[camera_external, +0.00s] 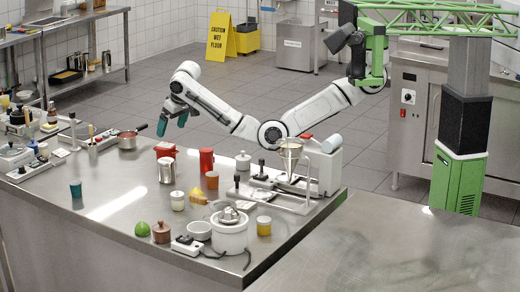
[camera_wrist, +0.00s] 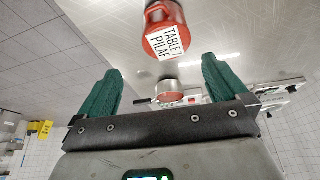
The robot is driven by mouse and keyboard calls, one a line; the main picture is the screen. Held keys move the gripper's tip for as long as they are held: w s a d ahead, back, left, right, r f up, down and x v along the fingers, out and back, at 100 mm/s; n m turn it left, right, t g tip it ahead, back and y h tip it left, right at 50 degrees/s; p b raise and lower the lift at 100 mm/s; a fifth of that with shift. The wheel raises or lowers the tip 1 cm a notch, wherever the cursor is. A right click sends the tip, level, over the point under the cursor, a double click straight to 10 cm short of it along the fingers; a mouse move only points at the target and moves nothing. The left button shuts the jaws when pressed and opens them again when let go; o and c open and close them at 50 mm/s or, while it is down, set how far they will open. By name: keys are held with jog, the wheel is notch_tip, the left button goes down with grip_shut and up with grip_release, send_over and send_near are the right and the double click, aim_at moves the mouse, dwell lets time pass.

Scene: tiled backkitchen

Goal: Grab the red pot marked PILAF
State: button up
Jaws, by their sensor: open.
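In the wrist view a red pot (camera_wrist: 165,38) carries a white label reading "TABLE 7 PILAF". It shows at the top of the picture, beyond my fingertips and apart from them. In the external view a lidded red pot (camera_external: 165,150) stands on the steel counter just below my gripper, and a taller red vessel (camera_external: 206,161) stands to its right. No label can be read there, so I cannot tell for certain which is the PILAF one. My gripper (camera_external: 174,124) hangs above the counter's far edge. Its green fingers are spread and empty, also in the wrist view (camera_wrist: 161,68).
A small saucepan (camera_external: 128,141) stands left of the lidded red pot. A metal canister (camera_external: 166,170) stands close in front of that pot. Jars, a funnel stand (camera_external: 289,158) and a white appliance (camera_external: 229,236) crowd the right side. The front-left steel counter (camera_external: 112,205) is mostly clear.

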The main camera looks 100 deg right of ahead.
aim_at(166, 145)
jog(key=shift+w+a, duration=0.25)
jog(key=shift+a, duration=0.05)
jog(key=shift+w+d+f, duration=0.1)
jog(key=shift+f, duration=0.25)
jog(key=x, duration=0.4)
jog(key=shift+f, duration=0.15)
jog(key=shift+a+x, duration=0.2)
jog(key=shift+x, duration=1.15)
jog(key=shift+a+x, duration=0.2)
jog(key=shift+x, duration=1.15)
jog(key=shift+f, duration=0.15)
jog(key=c, duration=1.2)
